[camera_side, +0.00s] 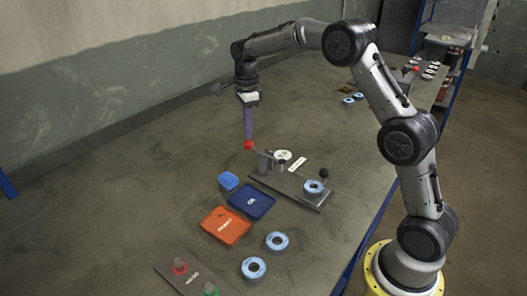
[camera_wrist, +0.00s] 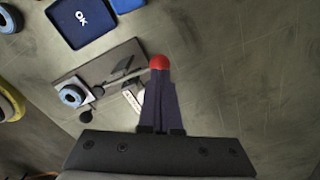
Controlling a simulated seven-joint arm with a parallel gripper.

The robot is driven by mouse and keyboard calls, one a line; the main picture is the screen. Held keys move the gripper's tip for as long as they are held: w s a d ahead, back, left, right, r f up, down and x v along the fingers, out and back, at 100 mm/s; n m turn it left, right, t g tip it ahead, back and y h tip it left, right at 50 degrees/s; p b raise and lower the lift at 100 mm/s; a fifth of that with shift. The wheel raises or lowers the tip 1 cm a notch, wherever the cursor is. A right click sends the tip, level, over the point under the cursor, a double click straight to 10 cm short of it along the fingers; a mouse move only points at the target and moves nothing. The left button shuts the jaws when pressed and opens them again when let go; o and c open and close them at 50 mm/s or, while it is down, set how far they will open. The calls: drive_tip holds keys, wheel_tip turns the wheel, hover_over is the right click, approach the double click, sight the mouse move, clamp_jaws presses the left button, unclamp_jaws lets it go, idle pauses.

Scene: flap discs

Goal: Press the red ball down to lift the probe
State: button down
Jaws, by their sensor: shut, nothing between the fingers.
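In the wrist view the ball (camera_wrist: 159,62) shows just beyond the fingertips (camera_wrist: 160,75). A small black ball (camera_side: 324,173), seemingly the probe end, is by a blue flap disc (camera_side: 313,187) on the plate. The black ball also shows in the wrist view (camera_wrist: 98,91). The gap between probe and disc is unclear.
A blue OK tray (camera_side: 252,201), an orange tray (camera_side: 226,226) and a small blue box (camera_side: 228,181) lie left of the plate. Two loose discs (camera_side: 277,242) (camera_side: 254,268) and a button panel (camera_side: 187,274) are in front. The table left of my gripper is clear.

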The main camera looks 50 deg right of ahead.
sight(248, 141)
drive_tip(key=shift+f, duration=1.6)
drive_tip(key=shift+r, duration=0.1)
wheel_tip(248, 141, up, 9)
